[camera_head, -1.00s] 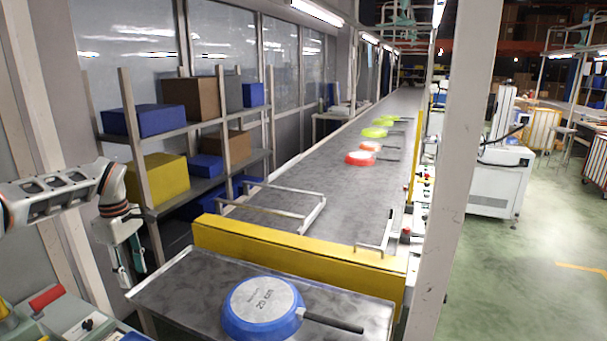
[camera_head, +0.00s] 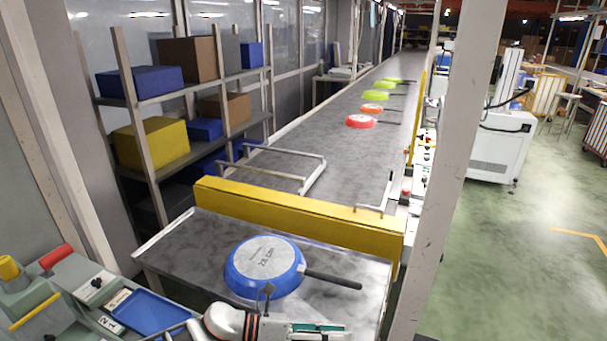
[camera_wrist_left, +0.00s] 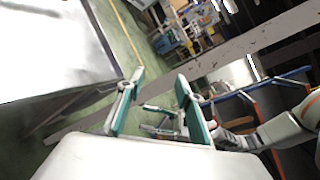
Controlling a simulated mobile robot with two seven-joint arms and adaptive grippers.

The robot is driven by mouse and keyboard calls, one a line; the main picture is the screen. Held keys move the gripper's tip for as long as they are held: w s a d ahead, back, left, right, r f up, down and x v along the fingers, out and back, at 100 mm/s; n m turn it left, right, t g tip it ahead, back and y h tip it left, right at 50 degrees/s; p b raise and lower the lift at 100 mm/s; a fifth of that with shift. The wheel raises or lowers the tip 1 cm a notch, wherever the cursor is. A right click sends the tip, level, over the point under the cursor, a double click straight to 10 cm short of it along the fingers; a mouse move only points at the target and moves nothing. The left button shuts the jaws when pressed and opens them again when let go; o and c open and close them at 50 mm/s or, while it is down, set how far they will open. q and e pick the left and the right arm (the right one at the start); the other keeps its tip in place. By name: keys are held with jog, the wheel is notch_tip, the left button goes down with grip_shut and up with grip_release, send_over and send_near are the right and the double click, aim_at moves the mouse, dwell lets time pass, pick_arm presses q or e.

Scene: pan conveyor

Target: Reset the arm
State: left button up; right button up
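My left arm enters the head view at the bottom centre, and its gripper (camera_head: 330,329) points right, just in front of the blue pan. In the left wrist view its two fingers (camera_wrist_left: 157,95) stand apart with nothing between them. A second gripper (camera_wrist_left: 158,119), which looks like my right one, shows small beyond them; its fingers look apart and empty. It is not seen in the head view. The blue upside-down pan (camera_head: 265,264), marked on its base, lies on the metal table (camera_head: 185,250) with its black handle to the right.
A yellow barrier (camera_head: 300,220) separates the table from the conveyor (camera_head: 340,165). Red, orange and green pans lie on the belt, including the red one (camera_head: 360,121). A grey post (camera_head: 450,150) stands right. A panel with a blue tray (camera_head: 152,312) is at lower left.

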pick_arm(q)
jog(key=s+a+f+m+t+y, duration=0.3)
jog(key=s+a+f+m+y, duration=0.1)
jog(key=a+m, duration=0.5)
jog(key=s+a+f+m+t+y, duration=0.4)
jog(key=a+m, duration=0.5)
jog(key=m, duration=0.3)
jog(key=s+a+f+m+t+y, duration=0.3)
jog(key=s+a+f+m+y, duration=0.2)
jog(key=s+a+f+m, duration=0.2)
jog(key=a+f+m, duration=0.2)
jog(key=m, duration=0.1)
jog(key=shift+a+m+y, duration=0.25)
jog(key=shift+m+y, duration=0.05)
jog(key=shift+c, duration=1)
